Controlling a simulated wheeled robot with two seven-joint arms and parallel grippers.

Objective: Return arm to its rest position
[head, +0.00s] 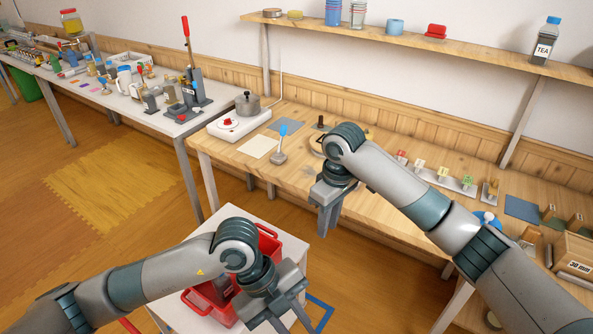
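My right gripper (325,222) hangs from the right arm in front of the wooden table's front edge, with its fingers pointing down. Nothing shows in it. Its fingers overlap from this side, so I cannot tell whether it is open or shut. My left gripper (279,321) is low in the picture, over the white stand with the red crate. Its fingers look spread apart, with nothing visible between them. The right arm hides part of the wooden table behind it.
The red crate (268,246) sits on the small white stand (287,226), close to my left gripper. A shelf (470,56) with a TEA jar (545,43) is above.

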